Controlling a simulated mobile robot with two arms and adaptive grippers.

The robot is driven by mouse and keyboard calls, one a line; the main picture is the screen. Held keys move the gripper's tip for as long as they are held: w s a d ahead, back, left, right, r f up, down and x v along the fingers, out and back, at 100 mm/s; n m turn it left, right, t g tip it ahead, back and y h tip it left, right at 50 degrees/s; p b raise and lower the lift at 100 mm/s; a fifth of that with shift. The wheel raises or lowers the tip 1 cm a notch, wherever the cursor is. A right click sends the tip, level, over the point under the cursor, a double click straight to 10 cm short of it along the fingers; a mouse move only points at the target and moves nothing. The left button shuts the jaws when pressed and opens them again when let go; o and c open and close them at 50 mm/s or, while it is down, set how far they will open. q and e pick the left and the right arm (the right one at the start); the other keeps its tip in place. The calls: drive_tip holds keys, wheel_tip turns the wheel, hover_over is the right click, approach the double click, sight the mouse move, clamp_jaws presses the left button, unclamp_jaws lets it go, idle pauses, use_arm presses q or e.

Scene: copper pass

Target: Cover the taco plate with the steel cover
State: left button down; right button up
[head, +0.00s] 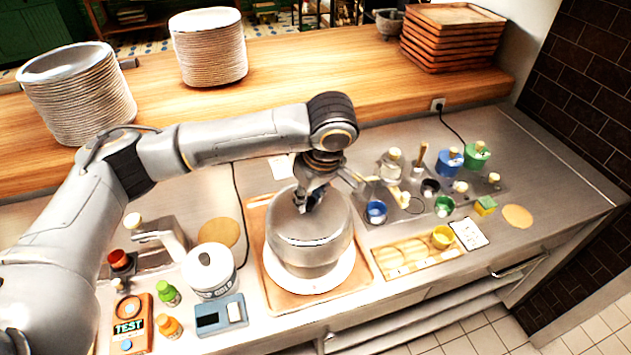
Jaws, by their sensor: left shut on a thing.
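The steel cover (310,238) is a shiny dome in the middle of the head view. It sits over, or just above, a white plate (318,284), whose rim shows around the front and right of the dome. I cannot tell whether the cover's edge touches the plate. The tacos are not visible; the dome hides the plate's middle. My left gripper (306,203) points down from above and is shut on the top of the cover. My right gripper is not in view.
The plate stands on a wooden tray (375,281). A white tub (211,270), a scale (221,316) and small bottles stand to the left. Plate stacks (209,47) are on the wooden shelf behind.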

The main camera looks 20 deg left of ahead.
sight(311, 216)
use_arm(q)
drive_tip(key=shift+s+f+b, duration=0.7)
drive_tip(key=shift+s+b, duration=0.1)
drive_tip(key=shift+b, duration=0.3)
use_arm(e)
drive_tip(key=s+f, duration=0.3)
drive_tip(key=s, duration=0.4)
use_arm(q)
drive_tip(key=f+b, duration=0.1)
drive_tip(key=w+f+b, duration=0.1)
drive_tip(key=b, duration=0.1)
drive_tip(key=shift+f, duration=0.4)
wheel_tip(311, 216, down, 2)
drive_tip(key=shift+s, duration=0.1)
drive_tip(key=shift+f, duration=0.6)
drive_tip(key=shift+p, duration=0.6)
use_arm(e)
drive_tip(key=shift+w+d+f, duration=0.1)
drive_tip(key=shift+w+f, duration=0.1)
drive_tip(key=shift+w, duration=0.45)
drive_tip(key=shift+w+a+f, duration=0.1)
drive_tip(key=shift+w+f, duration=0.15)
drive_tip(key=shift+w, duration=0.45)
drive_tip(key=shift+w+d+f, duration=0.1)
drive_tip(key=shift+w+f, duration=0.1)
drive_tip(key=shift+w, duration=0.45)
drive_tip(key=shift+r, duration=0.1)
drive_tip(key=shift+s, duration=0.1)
